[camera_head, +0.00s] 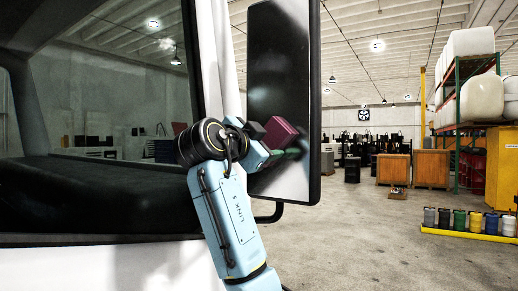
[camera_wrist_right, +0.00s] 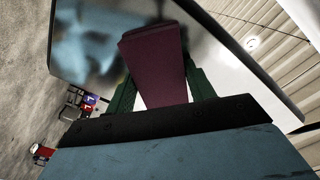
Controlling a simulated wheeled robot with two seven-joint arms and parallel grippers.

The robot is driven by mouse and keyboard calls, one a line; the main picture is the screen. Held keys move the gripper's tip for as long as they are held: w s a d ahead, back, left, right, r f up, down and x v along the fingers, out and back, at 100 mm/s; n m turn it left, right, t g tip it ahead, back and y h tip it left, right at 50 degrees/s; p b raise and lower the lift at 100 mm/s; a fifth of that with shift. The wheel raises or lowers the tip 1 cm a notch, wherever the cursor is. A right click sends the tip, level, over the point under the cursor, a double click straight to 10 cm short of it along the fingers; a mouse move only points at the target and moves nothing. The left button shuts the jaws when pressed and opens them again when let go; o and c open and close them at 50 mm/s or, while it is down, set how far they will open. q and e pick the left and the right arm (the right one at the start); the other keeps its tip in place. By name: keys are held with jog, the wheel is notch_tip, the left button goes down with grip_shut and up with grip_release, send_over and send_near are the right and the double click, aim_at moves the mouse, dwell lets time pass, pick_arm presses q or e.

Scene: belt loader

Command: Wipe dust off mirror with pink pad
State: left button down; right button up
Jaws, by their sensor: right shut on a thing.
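The mirror (camera_head: 279,75) is a tall dark-framed panel on the vehicle's side, in the middle of the head view. It also shows behind the pad in the right wrist view (camera_wrist_right: 90,40). Its upper part looks dark and its lower part pale and hazy. The pink pad (camera_head: 281,132) is a dark pink block, also seen in the right wrist view (camera_wrist_right: 155,65). My right gripper (camera_head: 285,150) is shut on the pad, with green fingers on its two sides (camera_wrist_right: 158,95). The pad is in front of the mirror's lower half; I cannot tell whether it touches the glass. My left gripper is not in view.
The white vehicle (camera_head: 110,265) with its large window fills the left. A dark mirror bracket (camera_head: 270,215) is below the mirror. Orange crates (camera_head: 432,167), several coloured canisters (camera_head: 460,219) and a tall rack (camera_head: 460,75) stand at the right. The concrete floor (camera_head: 370,240) between is open.

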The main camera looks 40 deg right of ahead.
aim_at(299, 144)
jog(key=shift+s+d+f+b, duration=0.1)
jog(key=shift+s+d+b, duration=0.3)
jog(key=shift+s, duration=0.3)
jog(key=shift+s+d+b, duration=0.2)
jog(key=shift+s+b, duration=0.25)
jog(key=shift+s, duration=0.25)
jog(key=shift+s+d+f+b, duration=0.1)
jog(key=shift+s+d+b, duration=0.3)
jog(key=shift+s, duration=0.3)
jog(key=shift+s+d+r+b, duration=0.15)
jog(key=shift+s+b, duration=0.1)
jog(key=shift+s, duration=0.2)
jog(key=shift+s+d+b, duration=0.15)
jog(key=shift+s+b, duration=0.1)
jog(key=shift+s, duration=0.2)
jog(key=shift+b+v, duration=0.45)
jog(key=shift+v, duration=2.6)
jog(key=shift+v, duration=1.5)
